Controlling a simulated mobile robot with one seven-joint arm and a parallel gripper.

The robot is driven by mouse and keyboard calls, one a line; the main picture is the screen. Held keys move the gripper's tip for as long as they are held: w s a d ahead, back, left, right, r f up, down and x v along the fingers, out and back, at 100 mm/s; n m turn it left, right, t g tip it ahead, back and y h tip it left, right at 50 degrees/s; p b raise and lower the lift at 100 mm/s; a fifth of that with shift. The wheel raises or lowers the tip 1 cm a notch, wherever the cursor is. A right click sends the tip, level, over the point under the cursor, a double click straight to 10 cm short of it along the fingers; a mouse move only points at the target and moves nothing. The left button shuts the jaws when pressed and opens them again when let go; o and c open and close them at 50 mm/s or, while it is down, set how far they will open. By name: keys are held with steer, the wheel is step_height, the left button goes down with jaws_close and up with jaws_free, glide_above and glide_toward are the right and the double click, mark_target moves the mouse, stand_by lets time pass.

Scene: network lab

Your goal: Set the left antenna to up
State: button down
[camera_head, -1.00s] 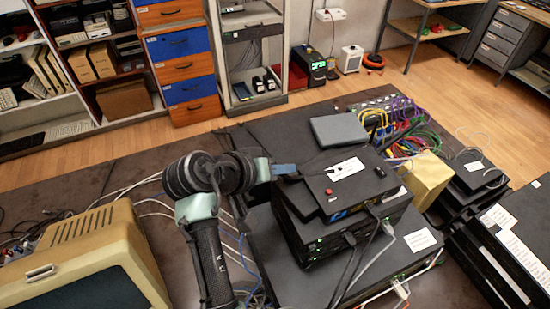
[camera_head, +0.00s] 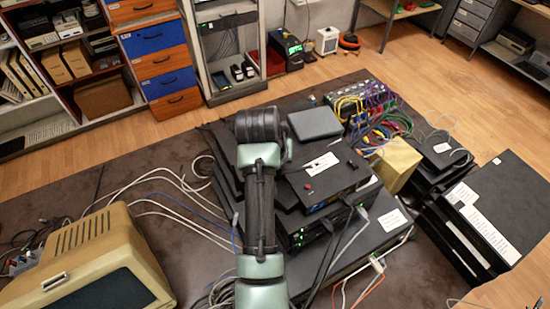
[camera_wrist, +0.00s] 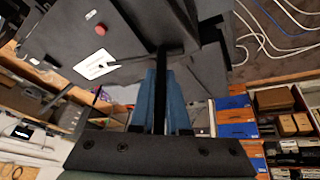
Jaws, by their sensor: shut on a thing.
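The black router (camera_head: 322,178) has a red button and a white label, and sits on top of a stack of black boxes. It also shows in the wrist view (camera_wrist: 130,45), upside down. In the wrist view a dark upright bar, seemingly the left antenna (camera_wrist: 162,50), runs between the blue fingers of my gripper (camera_wrist: 160,75). The fingers are shut on it. In the head view my arm hides the gripper and this antenna. The antenna's exact tilt is hard to judge.
A grey flat box (camera_head: 315,122) lies behind the router. Colored cables (camera_head: 375,110) and a yellowish box (camera_head: 395,163) are to the right. A beige monitor (camera_head: 85,255) stands at the left. Loose white cables cross the table between the monitor and the stack.

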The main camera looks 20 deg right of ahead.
stand_by(0.3)
steer(key=c, duration=0.9)
jaws_free()
steer(key=v, duration=1.3)
steer(key=shift+b, duration=0.3)
